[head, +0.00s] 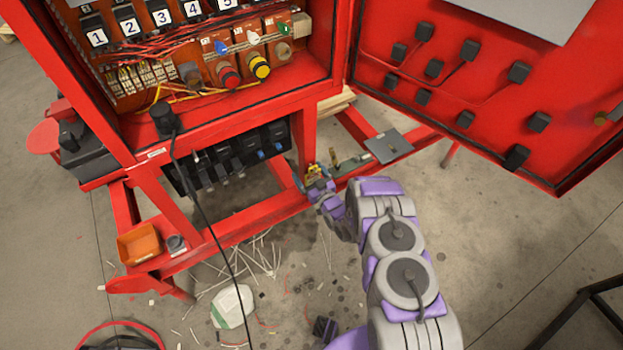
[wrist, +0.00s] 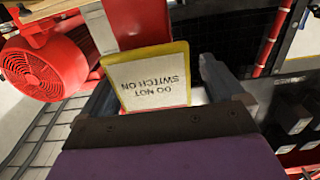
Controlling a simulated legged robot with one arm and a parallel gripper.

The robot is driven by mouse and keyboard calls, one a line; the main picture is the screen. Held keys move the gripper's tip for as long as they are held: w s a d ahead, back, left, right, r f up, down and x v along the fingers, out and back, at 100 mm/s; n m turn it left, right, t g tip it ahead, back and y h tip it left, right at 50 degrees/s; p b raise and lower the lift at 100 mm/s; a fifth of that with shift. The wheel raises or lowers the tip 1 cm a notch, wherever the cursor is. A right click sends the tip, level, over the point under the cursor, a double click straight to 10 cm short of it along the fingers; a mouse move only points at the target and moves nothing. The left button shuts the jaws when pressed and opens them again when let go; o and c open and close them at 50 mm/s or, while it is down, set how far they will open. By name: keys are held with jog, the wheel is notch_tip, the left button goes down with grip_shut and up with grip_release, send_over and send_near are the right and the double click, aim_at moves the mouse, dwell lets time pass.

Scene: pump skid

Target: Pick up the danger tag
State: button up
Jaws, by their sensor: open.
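The danger tag (wrist: 155,78) fills the middle of the wrist view. It is a white card with a yellow border, a red part at its lower edge and the upside-down words "DO NOT SWITCH ON". My gripper (wrist: 160,92) is open, with one dark finger on each side of the tag. I cannot tell whether either finger touches it. In the head view my gripper (head: 316,180) is low by the red frame's lower beam, at small yellow items. The tag's lettering cannot be made out there.
The red cabinet (head: 230,112) with wiring and numbered switches stands above left of my gripper. Its open door (head: 470,80) hangs at the right. A grey plate (head: 388,146) lies on the beam beside my gripper. A black cable (head: 205,215) hangs at the left. An orange bin (head: 139,243) sits lower left.

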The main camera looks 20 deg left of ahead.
jog(key=shift+w+d+r, duration=0.15)
jog(key=shift+d, duration=0.2)
jog(key=shift+c, duration=0.7)
jog(key=shift+a, duration=0.3)
jog(key=c, duration=0.8)
jog(key=shift+c, duration=0.5)
jog(key=shift+d, duration=0.1)
